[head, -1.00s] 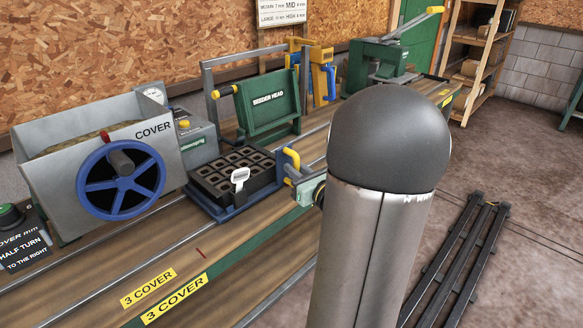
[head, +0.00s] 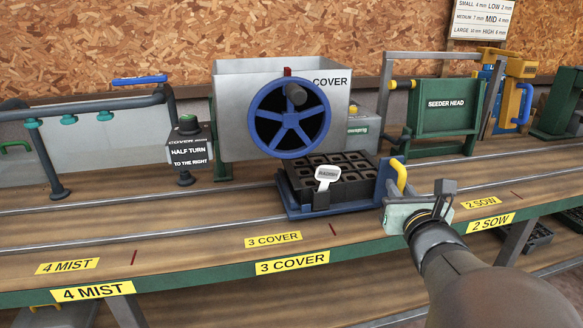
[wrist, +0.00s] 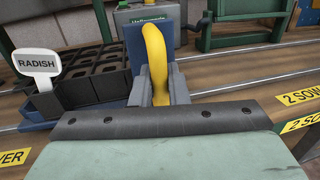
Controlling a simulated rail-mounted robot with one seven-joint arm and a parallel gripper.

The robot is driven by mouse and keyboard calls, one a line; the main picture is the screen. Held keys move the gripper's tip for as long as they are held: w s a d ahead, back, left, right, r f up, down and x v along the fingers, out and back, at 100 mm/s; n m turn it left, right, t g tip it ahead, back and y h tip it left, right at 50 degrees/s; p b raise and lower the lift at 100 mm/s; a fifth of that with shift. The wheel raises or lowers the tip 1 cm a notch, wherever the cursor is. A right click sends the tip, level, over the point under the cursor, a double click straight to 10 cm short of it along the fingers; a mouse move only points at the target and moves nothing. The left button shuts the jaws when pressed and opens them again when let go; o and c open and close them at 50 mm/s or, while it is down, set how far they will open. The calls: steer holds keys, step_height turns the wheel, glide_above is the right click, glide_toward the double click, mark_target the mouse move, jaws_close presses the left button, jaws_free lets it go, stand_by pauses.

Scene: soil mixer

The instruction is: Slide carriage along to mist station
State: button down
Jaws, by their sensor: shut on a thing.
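The blue carriage (head: 347,209) sits on the rails in front of the cover hopper and a little to its right. It bears a black cell tray (head: 352,184) with a white RADISH tag (head: 327,174), also seen in the wrist view (wrist: 38,63). A yellow handle (head: 401,175) stands at the carriage's right end. My gripper (head: 392,190) is shut on this handle; in the wrist view the handle (wrist: 156,62) rises between the grey fingers. The mist station, marked by yellow 4 MIST labels (head: 92,291), is at the left, with a pipe frame (head: 85,106) and green nozzles.
The cover hopper (head: 235,110) with its blue wheel (head: 290,117) stands behind the rails. A black control box (head: 188,147) is left of it. The green seeder head (head: 445,107) is at the right. The rails left of the carriage look clear.

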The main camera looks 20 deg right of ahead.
steer(key=shift+a, duration=0.35)
steer(key=c, duration=1.5)
jaws_free()
